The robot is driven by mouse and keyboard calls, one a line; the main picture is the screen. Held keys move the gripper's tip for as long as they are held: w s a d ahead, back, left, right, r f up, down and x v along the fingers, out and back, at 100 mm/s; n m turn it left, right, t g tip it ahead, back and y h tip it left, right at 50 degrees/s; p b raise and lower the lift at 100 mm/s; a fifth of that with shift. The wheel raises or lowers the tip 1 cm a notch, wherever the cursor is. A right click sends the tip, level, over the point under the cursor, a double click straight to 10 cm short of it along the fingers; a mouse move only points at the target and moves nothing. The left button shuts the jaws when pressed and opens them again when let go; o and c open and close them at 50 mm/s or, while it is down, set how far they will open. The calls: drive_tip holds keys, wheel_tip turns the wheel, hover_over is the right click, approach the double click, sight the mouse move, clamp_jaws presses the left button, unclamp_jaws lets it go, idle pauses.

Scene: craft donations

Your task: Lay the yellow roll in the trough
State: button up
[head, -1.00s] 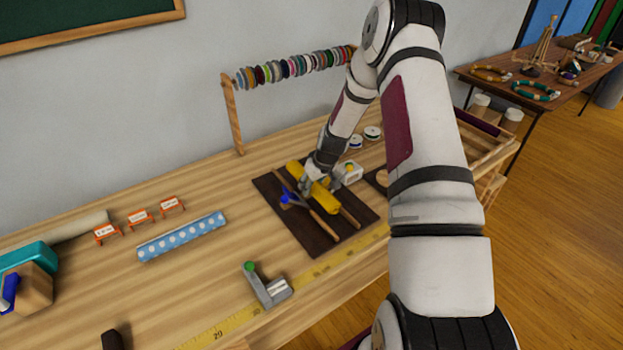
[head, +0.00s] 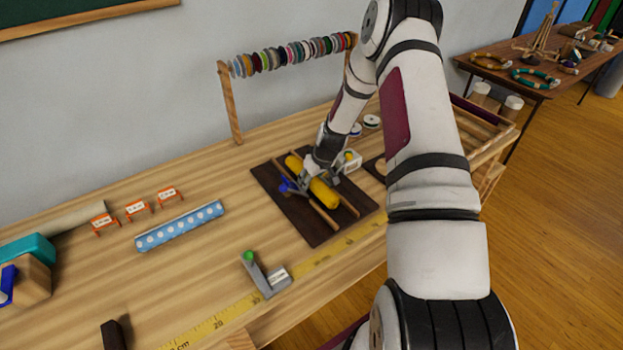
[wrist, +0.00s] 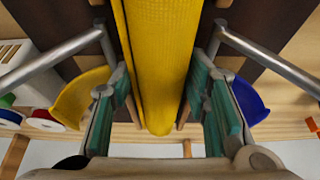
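The yellow roll (head: 323,193) lies lengthwise between two thin wooden rails on a dark brown board, which form the trough (head: 325,219). The roll runs parallel to the rails. In the wrist view the roll (wrist: 158,60) fills the middle, with strips of dark board on both sides. My gripper (head: 316,183) is low over the roll, one finger on each side of it. In the wrist view the teal pads of my gripper (wrist: 165,98) stand apart from the roll, with narrow gaps, so it looks open. The exact contact under the roll is hidden.
A spool rack (head: 290,58) stands behind the board. A blue dotted roll (head: 180,226) and orange card stands (head: 137,209) are to the left. A grey tool with a green knob (head: 264,275) and a yellow measuring tape (head: 215,322) lie in front. A white box (head: 351,161) is just behind.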

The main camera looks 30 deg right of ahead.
drive_tip(key=o, duration=0.5)
drive_tip(key=v, duration=1.1)
drive_tip(key=shift+s+r, duration=0.1)
drive_tip(key=shift+r, duration=0.4)
